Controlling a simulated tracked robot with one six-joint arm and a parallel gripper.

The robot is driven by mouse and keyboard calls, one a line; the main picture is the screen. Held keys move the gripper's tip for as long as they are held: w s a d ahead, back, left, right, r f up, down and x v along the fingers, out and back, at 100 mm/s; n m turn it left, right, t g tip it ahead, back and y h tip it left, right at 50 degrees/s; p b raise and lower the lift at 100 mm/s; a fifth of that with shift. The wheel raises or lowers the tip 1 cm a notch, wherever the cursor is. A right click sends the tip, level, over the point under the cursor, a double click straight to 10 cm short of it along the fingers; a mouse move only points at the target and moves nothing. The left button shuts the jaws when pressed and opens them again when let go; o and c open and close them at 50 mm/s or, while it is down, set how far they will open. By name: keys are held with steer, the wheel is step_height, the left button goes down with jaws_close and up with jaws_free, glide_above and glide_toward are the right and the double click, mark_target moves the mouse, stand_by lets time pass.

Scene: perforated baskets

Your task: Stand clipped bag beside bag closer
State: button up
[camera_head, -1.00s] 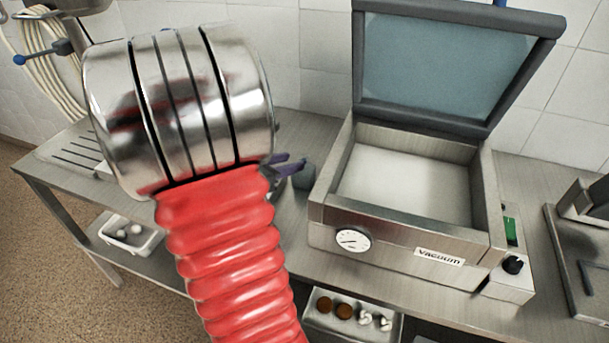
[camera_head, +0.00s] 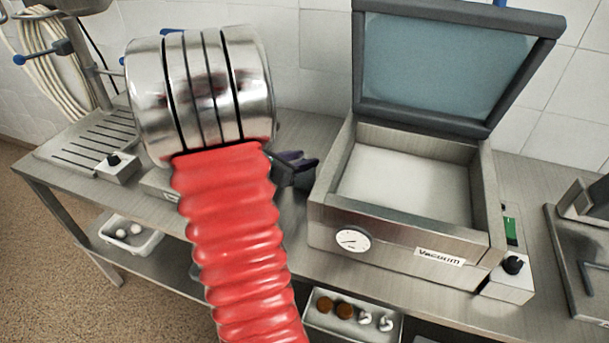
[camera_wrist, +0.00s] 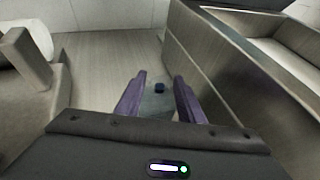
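My gripper (camera_wrist: 159,98) has two purple fingers, spread apart, and points along the steel counter in the wrist view. A small grey piece with a dark blue spot on top (camera_wrist: 159,88) shows between the fingers; I cannot tell whether it is the clipped bag or whether the fingers touch it. In the head view my gripper (camera_head: 303,165) is just left of the vacuum machine, partly behind my red arm. A metal device with an upright post (camera_wrist: 30,65) is at the left in the wrist view; I cannot tell whether it is the bag closer.
The vacuum machine (camera_head: 345,215), lid open, stands close to the right of my gripper. A low labelled box (camera_head: 160,184) is partly hidden behind my arm. A slotted tray (camera_head: 90,140) is at the left. Bare counter (camera_wrist: 110,60) lies ahead in the wrist view.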

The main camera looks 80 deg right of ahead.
steer(key=shift+s+d+f, duration=0.15)
steer(key=shift+s+d, duration=0.05)
steer(key=shift+d, duration=0.1)
steer(key=shift+c, duration=0.4)
jaws_close()
stand_by(0.5)
